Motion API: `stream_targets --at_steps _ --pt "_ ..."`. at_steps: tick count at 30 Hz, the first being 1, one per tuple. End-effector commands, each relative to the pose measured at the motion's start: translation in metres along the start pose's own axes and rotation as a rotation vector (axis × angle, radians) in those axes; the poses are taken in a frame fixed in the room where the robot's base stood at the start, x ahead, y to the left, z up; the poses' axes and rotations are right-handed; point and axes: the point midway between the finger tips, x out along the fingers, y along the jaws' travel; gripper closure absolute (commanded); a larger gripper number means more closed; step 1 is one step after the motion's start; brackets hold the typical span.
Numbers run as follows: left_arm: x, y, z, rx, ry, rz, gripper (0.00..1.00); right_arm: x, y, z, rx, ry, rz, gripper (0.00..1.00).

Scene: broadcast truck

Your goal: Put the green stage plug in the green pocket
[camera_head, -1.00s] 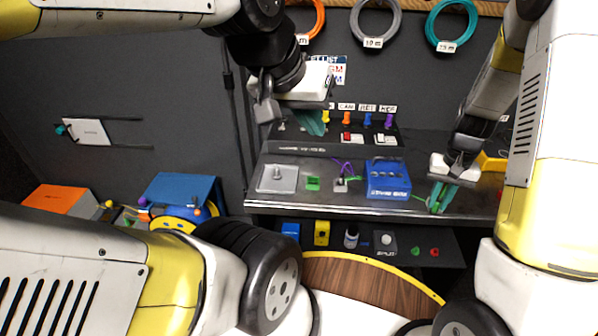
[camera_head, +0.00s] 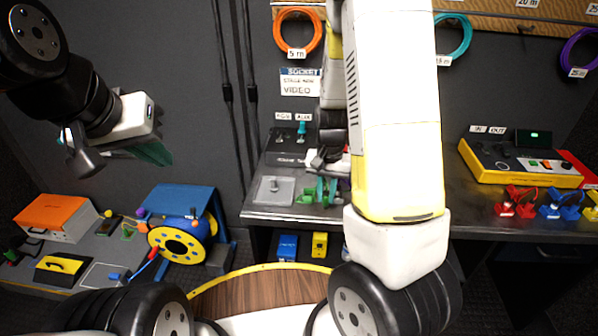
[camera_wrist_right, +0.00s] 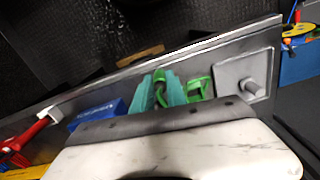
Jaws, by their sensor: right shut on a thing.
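My right gripper (camera_head: 322,188) is over the bench, its teal fingers shut on a green piece that looks like the green stage plug. In the right wrist view, the plug (camera_wrist_right: 160,88) shows between the fingertips of the right gripper (camera_wrist_right: 160,92). A second green piece, apparently the green pocket (camera_wrist_right: 200,86), is just right of the fingers there, close to the plug. In the head view this pocket (camera_head: 306,198) is just left of the fingers. Whether plug and pocket touch is unclear. My left gripper (camera_head: 150,152) hangs at the left, away from the bench; its finger gap is not clear.
A grey plate with a peg (camera_head: 272,190) lies left of the pocket; it also shows in the right wrist view (camera_wrist_right: 243,75). A blue box (camera_wrist_right: 95,112) is on the other side of the fingers. My right arm hides the bench's middle. A yellow console (camera_head: 520,165) stands right.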

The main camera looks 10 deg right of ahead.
Motion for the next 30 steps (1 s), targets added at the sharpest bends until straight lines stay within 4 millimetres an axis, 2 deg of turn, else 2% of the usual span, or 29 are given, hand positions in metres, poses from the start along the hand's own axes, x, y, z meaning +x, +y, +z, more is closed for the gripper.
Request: stream_targets --at_steps 1,6,10,18,24,30 --pt "0.000 0.000 0.000 0.000 0.000 0.000 1.00 0.002 -0.009 -0.012 -0.002 0.002 0.001 1.00" --pt "0.000 0.000 0.000 0.000 0.000 0.000 1.00 0.006 -0.036 -0.046 -0.002 0.002 0.001 1.00" --pt "0.000 0.000 0.000 0.000 0.000 0.000 1.00 0.008 -0.050 -0.064 -0.002 0.001 0.000 1.00" --pt "0.000 0.000 0.000 0.000 0.000 0.000 1.00 0.010 -0.063 -0.080 -0.003 0.000 0.000 1.00" --pt "0.000 0.000 0.000 0.000 0.000 0.000 1.00 0.041 -0.062 -0.078 -0.002 -0.003 0.001 1.00" --pt "0.000 0.000 0.000 0.000 0.000 0.000 1.00 0.044 -0.062 -0.079 -0.002 0.001 -0.001 1.00"
